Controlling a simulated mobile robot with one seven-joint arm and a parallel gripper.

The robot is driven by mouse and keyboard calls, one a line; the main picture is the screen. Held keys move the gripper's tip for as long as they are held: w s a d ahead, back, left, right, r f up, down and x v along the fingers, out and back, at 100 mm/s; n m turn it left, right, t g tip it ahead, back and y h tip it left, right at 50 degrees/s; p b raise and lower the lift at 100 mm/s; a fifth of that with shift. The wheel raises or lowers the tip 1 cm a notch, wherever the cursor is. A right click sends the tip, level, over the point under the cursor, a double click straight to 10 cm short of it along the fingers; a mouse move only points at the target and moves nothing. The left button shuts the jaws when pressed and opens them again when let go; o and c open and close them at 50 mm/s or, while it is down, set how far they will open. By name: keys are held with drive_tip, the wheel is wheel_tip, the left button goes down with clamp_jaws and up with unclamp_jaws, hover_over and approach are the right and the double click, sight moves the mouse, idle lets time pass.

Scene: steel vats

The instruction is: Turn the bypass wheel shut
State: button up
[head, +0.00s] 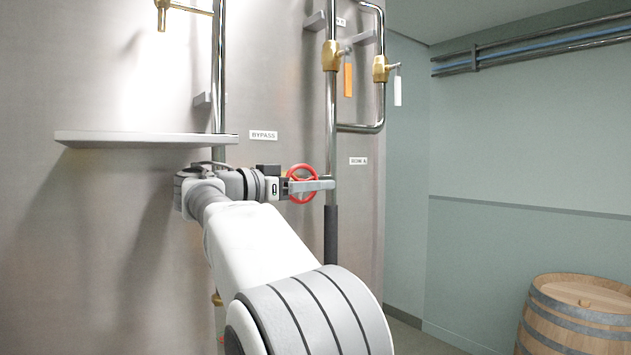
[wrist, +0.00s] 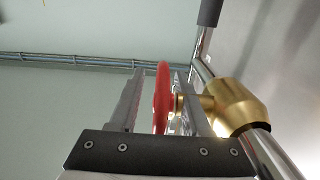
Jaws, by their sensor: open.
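The red bypass wheel (head: 303,170) is on the pipe at the vat, to the right of the BYPASS label (head: 263,135). In the wrist view the wheel (wrist: 162,98) shows edge-on, on a brass valve body (wrist: 236,104). My gripper (head: 322,185) is at the wheel. In the wrist view my gripper (wrist: 158,80) is open, with one finger on each side of the wheel's rim. A gap shows between the left finger and the rim. Whether the right finger touches the rim or hub I cannot tell. Part of the wheel is hidden behind my gripper in the head view.
A steel shelf (head: 145,138) juts from the vat above my arm. Two brass valves, with an orange tag (head: 348,80) and a white tag (head: 397,90), sit on pipes above. A wooden barrel (head: 575,318) stands at lower right. Space right of the pipe is free.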

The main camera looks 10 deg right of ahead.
drive_tip(key=shift+w+d, duration=0.1)
drive_tip(key=shift+d, duration=0.15)
clamp_jaws()
drive_tip(key=shift+y+p, duration=0.4)
drive_tip(key=shift+p, duration=0.15)
drive_tip(key=shift+f+g+y, duration=0.25)
drive_tip(key=shift+g+y, duration=0.05)
